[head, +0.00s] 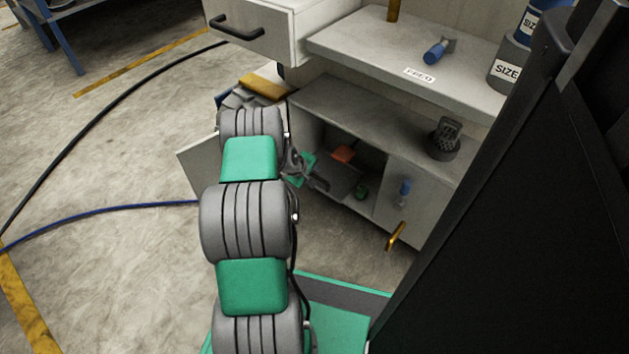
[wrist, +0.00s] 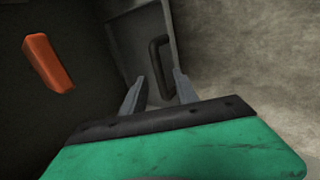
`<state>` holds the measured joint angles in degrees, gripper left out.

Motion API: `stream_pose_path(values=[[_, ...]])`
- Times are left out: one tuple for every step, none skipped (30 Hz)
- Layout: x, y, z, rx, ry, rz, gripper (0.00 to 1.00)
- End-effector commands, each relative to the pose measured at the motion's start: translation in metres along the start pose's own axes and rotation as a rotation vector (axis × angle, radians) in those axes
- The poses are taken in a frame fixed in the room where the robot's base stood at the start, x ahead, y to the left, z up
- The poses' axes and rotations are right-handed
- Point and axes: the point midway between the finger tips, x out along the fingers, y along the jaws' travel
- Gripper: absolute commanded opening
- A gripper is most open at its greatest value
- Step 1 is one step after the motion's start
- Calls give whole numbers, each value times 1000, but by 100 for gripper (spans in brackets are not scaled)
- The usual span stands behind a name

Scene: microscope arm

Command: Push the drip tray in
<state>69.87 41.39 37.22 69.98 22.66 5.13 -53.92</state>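In the wrist view a grey panel (wrist: 141,46) with a black bar handle (wrist: 155,68) lies ahead of my gripper (wrist: 159,75); it appears to be the drip tray's front, though I cannot tell for certain. The two grey fingers are apart with nothing clamped. The handle appears between the fingertips in the picture; I cannot tell whether it is between them in depth or touching. In the head view my gripper (head: 316,183) is at the open lower compartment of the cabinet, partly hidden by my arm. The tray's full outline is not clear there.
An orange block (head: 343,154) lies inside the compartment; it also shows in the wrist view (wrist: 48,62). An open door panel (head: 197,163) stands left of my arm. A drawer (head: 252,32) sticks out above. Bare floor (head: 120,150) lies left, crossed by cables.

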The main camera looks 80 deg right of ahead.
Motion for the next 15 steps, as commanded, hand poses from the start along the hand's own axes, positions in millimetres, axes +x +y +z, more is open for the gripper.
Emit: stream_pose_path(values=[[10,-2,0,1,0,0,36],[12,-1,0,1,0,1,36],[14,0,0,1,1,1,36],[15,0,0,1,1,0,36],[15,0,0,1,1,0,36],[15,0,0,0,1,0,36],[15,1,0,0,1,0,36],[15,1,-1,0,1,0,36],[14,1,-1,0,1,-1,36],[14,1,-1,0,1,-1,36],[14,1,-1,0,1,-1,36],[14,1,-1,0,1,-1,34],[14,1,-1,0,1,-1,31],[14,1,-1,0,1,-1,29],[14,1,-1,0,1,-1,25]])
